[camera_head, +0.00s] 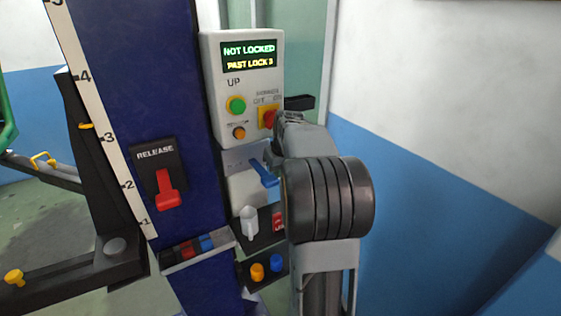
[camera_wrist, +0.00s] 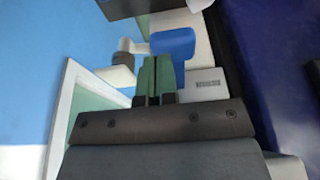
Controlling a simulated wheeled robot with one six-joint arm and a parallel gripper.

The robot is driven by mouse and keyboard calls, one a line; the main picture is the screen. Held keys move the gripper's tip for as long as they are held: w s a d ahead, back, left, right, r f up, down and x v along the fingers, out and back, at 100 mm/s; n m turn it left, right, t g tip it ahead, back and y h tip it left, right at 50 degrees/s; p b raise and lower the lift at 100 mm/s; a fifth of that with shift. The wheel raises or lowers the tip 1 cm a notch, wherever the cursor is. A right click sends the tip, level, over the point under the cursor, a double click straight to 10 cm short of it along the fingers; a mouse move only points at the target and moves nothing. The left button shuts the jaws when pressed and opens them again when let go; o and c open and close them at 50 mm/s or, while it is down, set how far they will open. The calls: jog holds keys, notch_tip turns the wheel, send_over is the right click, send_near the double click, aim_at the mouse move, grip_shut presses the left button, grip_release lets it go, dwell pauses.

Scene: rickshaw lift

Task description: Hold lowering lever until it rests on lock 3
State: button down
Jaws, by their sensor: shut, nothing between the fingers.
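The lowering lever is a blue handle (camera_head: 264,173) on the lift post below the control box, angled down to the right. In the wrist view the blue lever (camera_wrist: 173,42) is right at the tips of my gripper (camera_wrist: 156,60). Its green fingers are together with nothing between them. They overlap the lever's edge there; I cannot tell whether they touch it. In the head view my wrist hides the fingertips. The control box (camera_head: 211,80) display (camera_head: 249,57) reads "NOT LOCKED" and "PAST LOCK 3".
A red release lever (camera_head: 166,189) is on the blue post (camera_head: 130,60), beside a numbered scale (camera_head: 106,130). The box has a green button (camera_head: 236,105) and a red switch (camera_head: 269,118). Small trays (camera_head: 190,253) hold parts below. A lift arm (camera_head: 75,275) is at left; a wall (camera_head: 450,190) is at right.

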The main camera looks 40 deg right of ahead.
jog(key=shift+x, duration=1.05)
